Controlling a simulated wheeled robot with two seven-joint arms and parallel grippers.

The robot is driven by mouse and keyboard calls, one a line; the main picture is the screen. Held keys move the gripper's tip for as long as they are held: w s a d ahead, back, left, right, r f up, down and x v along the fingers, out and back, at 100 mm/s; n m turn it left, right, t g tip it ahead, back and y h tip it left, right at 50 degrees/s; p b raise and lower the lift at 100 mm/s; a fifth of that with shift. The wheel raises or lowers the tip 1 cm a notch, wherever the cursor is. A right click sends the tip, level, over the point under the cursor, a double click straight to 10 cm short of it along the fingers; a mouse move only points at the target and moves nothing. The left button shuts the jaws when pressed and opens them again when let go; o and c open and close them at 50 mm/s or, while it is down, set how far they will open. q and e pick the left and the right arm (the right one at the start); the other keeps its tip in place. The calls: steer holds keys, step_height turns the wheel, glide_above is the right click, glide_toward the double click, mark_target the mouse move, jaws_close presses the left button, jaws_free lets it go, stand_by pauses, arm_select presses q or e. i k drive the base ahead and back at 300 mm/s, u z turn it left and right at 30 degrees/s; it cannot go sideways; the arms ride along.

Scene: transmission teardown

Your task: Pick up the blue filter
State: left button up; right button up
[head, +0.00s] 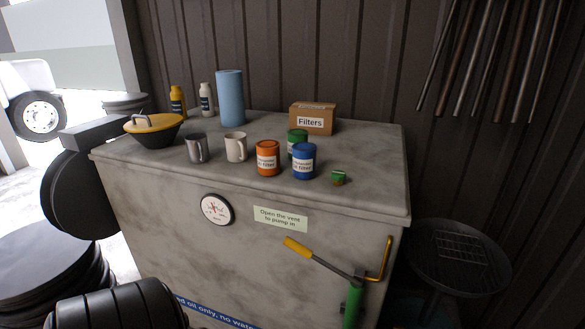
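The blue filter (304,165) is a short blue can with a white label. It stands upright near the front edge of the grey worktop (365,165), right of centre. An orange filter (268,160) stands close to its left. A green filter (297,138) stands behind it and is partly hidden by it. Neither of my grippers shows in the head view.
A small green block (338,178) lies right of the blue filter. A "Filters" box (313,118), blue roll (230,98), mug (236,147), metal cup (197,148), yellow-lidded bowl (153,128) and two bottles stand behind or left. A pump handle (298,248) protrudes below. The worktop's right end is clear.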

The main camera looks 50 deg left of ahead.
mark_target(305, 152)
steer(key=k, duration=0.75)
steer(key=u, duration=2.2)
